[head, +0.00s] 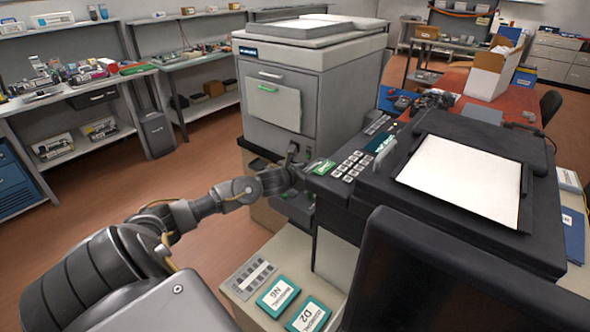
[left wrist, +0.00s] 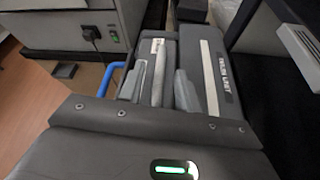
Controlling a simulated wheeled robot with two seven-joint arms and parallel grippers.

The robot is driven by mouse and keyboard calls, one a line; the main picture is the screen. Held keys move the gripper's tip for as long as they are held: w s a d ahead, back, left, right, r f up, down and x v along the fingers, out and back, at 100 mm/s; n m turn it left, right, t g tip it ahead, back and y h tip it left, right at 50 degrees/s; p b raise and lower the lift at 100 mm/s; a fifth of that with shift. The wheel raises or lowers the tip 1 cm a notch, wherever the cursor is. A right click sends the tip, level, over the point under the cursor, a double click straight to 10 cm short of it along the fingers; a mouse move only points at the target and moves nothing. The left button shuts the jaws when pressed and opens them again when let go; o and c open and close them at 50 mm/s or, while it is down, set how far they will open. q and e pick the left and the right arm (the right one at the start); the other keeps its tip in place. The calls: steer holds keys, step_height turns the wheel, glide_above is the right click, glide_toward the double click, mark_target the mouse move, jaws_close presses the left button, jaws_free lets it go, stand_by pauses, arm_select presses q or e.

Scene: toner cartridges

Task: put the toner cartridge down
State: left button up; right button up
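My left gripper (head: 292,182) reaches from the lower left to the gap between the big grey copier and the black printer. In the left wrist view its two grey fingers (left wrist: 163,84) stand on either side of a narrow grey-beige ridge, which looks like part of the toner cartridge (left wrist: 158,70). The fingers appear closed on it, though the contact is partly hidden. A dark unit with white lettering (left wrist: 229,75) lies just to the right of the fingers. In the head view the cartridge is too small and shaded to make out clearly. My right gripper is not in view.
The black printer (head: 375,170) stands right of the gripper, the grey copier (head: 285,85) behind it. A blue handle (left wrist: 110,75) is close to the left finger. Two teal-edged boxes (head: 277,296) lie on the pale bench (head: 250,255) in front. Open floor lies to the left.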

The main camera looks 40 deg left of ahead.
mark_target(292, 194)
arm_select(q)
steer(key=b+v, duration=0.1)
steer(key=v, duration=0.7)
steer(key=shift+s, duration=0.15)
steer(key=shift+s+d+r, duration=0.15)
steer(key=shift+s+r, duration=0.2)
steer(key=shift+s, duration=0.25)
